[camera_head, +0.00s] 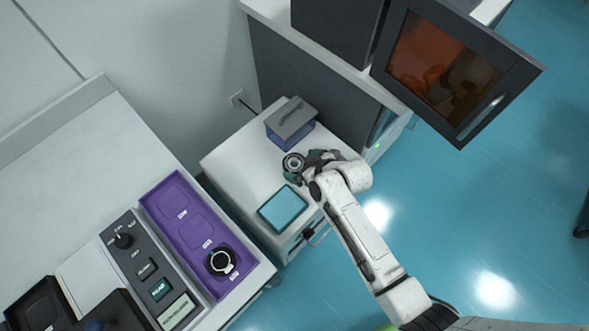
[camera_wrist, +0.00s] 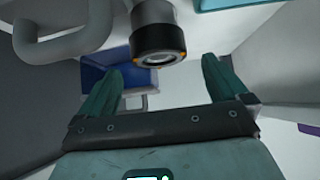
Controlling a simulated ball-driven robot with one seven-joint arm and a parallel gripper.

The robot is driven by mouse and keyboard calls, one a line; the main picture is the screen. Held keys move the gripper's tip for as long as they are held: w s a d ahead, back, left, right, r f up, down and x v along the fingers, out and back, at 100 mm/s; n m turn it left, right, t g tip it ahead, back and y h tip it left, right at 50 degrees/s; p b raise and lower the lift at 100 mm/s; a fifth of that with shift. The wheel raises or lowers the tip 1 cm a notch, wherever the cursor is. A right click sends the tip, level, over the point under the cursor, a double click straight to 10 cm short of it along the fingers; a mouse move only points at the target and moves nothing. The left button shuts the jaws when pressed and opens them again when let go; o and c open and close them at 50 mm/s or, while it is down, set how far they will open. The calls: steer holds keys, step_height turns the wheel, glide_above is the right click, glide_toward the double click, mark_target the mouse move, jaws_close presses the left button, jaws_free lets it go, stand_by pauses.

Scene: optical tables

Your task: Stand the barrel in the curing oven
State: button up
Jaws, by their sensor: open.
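The barrel (camera_head: 293,161) shows as a small dark ring beside the end of my arm in the head view. In the wrist view the barrel (camera_wrist: 158,40) is a grey cylinder with a black, orange-marked band, at the top and apart from both fingers. My gripper (camera_wrist: 161,72) is open, its teal fingers spread, with the barrel in line with the gap between them. My gripper (camera_head: 304,166) is over the white cabinet in the head view. The curing oven (camera_head: 333,25) is a dark box at the top; its orange-windowed door (camera_head: 445,65) stands open.
The white cabinet (camera_head: 235,165) carries a blue box with a grey handled lid (camera_head: 291,120) and a teal pad (camera_head: 283,209). A purple tray (camera_head: 172,192) at left holds a black ring-shaped part (camera_head: 221,262), beside a dark control panel (camera_head: 141,262).

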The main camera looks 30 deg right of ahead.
mark_target(294, 163)
steer(key=shift+x, duration=2.6)
steer(key=shift+c, duration=0.4)
steer(key=c, duration=0.9)
steer(key=shift+c, duration=0.7)
steer(key=shift+r, duration=0.1)
